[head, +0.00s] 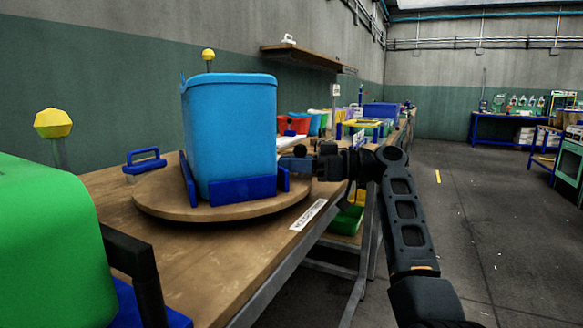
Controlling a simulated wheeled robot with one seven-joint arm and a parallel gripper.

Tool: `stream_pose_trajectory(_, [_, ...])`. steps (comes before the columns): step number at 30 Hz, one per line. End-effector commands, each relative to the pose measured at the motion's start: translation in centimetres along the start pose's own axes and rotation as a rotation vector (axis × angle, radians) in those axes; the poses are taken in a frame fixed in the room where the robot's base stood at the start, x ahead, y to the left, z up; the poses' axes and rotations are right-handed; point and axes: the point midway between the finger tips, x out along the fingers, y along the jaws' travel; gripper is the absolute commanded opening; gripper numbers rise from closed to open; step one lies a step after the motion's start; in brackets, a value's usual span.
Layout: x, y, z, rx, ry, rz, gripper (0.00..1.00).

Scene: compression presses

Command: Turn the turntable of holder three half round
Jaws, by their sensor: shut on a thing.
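A round wooden turntable (160,199) lies on the wooden bench. A light-blue bin (230,125) stands upright on it between dark-blue corner brackets (243,189). A blue handle (145,160) shows at the turntable's far left edge. My gripper (298,163) is at the right edge, beside the bin, shut on a small blue piece there that looks like a second handle. The fingertips and most of that piece are hard to make out. A white label (308,214) is on the bench's front edge; its text is too small to read surely.
A green bin (50,245) with a black bar stands close at the left. Yellow knobs (53,123) rise on posts. More coloured bins (292,125) line the bench farther back. The floor (470,225) to the right is mostly clear.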

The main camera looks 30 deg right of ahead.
Motion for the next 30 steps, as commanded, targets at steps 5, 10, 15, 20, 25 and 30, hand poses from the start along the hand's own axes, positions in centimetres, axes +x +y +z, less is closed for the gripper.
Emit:
stream_pose_trajectory(5, [-0.15, 0.17, -1.09, -0.011, 0.013, 0.006, 0.0])
stream_pose_trajectory(10, [-0.15, 0.17, -1.11, -0.011, 0.013, 0.006, 0.0])
stream_pose_trajectory(15, [-0.16, 0.16, -1.13, -0.012, 0.013, 0.006, 0.0])
stream_pose_trajectory(20, [-0.16, 0.15, -1.12, -0.012, 0.013, 0.005, 0.29])
stream_pose_trajectory(25, [-0.11, 0.13, -0.92, -0.01, 0.01, 0.004, 0.37])
stream_pose_trajectory(30, [-0.12, 0.12, -0.59, -0.007, 0.006, 0.003, 0.37])
